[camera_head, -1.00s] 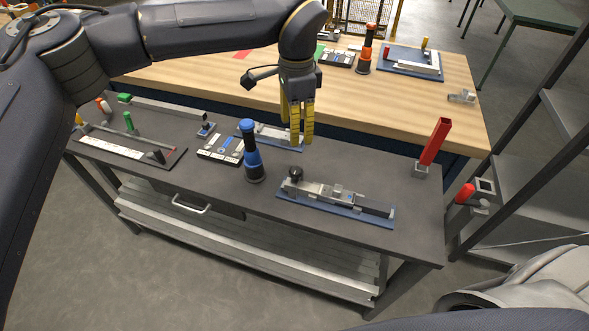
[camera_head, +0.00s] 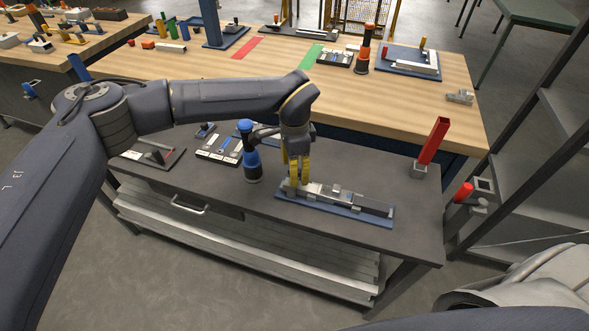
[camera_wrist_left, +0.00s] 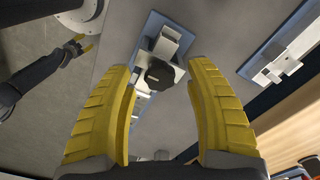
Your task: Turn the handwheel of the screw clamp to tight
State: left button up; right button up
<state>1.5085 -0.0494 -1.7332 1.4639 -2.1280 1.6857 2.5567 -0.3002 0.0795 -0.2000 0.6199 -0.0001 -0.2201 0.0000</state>
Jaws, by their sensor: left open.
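The screw clamp (camera_head: 345,198) is a grey metal device on a blue base plate, at the front right of the dark bench. Its black handwheel (camera_wrist_left: 159,74) shows in the left wrist view, just ahead of the fingertips and in line with the gap between them. In the head view the wheel is mostly hidden by the fingers. My left gripper (camera_head: 299,178) is open, pointing down over the clamp's left end; its yellow fingers (camera_wrist_left: 162,78) stand apart and hold nothing. My right gripper (camera_wrist_left: 82,44) appears small at the left wrist view's upper left; its opening is unclear.
A blue-and-black upright tool (camera_head: 250,155) stands close left of the gripper. A second blue-plated fixture (camera_wrist_left: 284,52) lies nearby. A red post (camera_head: 434,140) stands at the bench's right end. Bare bench top (camera_head: 265,205) lies in front of the clamp.

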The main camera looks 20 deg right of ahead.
pick_arm(q)
jog(key=shift+f, duration=0.3)
grip_shut()
dwell(0.4)
